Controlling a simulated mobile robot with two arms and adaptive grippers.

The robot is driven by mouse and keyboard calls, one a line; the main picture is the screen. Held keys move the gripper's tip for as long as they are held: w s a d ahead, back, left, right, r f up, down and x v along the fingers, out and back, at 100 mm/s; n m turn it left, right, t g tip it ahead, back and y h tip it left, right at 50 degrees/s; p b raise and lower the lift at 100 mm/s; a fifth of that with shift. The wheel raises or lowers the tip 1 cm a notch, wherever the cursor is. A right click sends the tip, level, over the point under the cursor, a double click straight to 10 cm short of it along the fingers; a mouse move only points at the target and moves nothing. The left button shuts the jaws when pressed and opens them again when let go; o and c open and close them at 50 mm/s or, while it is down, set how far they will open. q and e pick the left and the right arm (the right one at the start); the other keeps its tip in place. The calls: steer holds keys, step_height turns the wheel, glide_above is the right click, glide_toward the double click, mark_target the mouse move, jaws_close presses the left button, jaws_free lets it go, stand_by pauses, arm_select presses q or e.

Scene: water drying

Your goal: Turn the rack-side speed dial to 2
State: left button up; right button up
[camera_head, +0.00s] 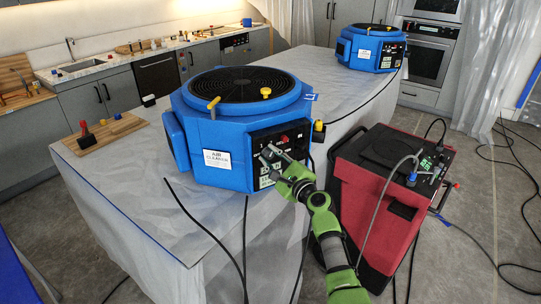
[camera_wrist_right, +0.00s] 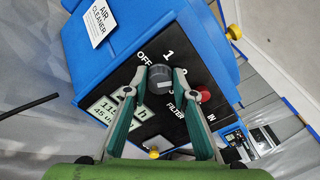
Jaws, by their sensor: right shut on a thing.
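A blue air cleaner (camera_head: 224,132) stands on the near end of the covered counter. Its black control panel (camera_head: 286,138) faces front right. In the right wrist view, a dark round speed dial (camera_wrist_right: 160,78) sits on the panel (camera_wrist_right: 124,78), with OFF and 1 printed around it. Other marks are partly hidden by the fingers. My right gripper (camera_head: 271,156) is at the panel, its two fingers (camera_wrist_right: 160,73) shut on the dial's sides. I cannot tell which mark the dial points to. A second blue air cleaner (camera_head: 368,50) stands at the far end. My left gripper is not in view.
A red and black machine (camera_head: 383,205) with cables stands on the floor to the right. A red knob (camera_wrist_right: 203,94) is close beside the right finger. A wooden board (camera_head: 100,134) lies on the counter (camera_head: 130,185) at left. Black cables hang down the counter's front.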

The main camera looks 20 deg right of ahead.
stand_by(0.4)
steer(key=o, duration=1.1)
steer(key=v, duration=1.2)
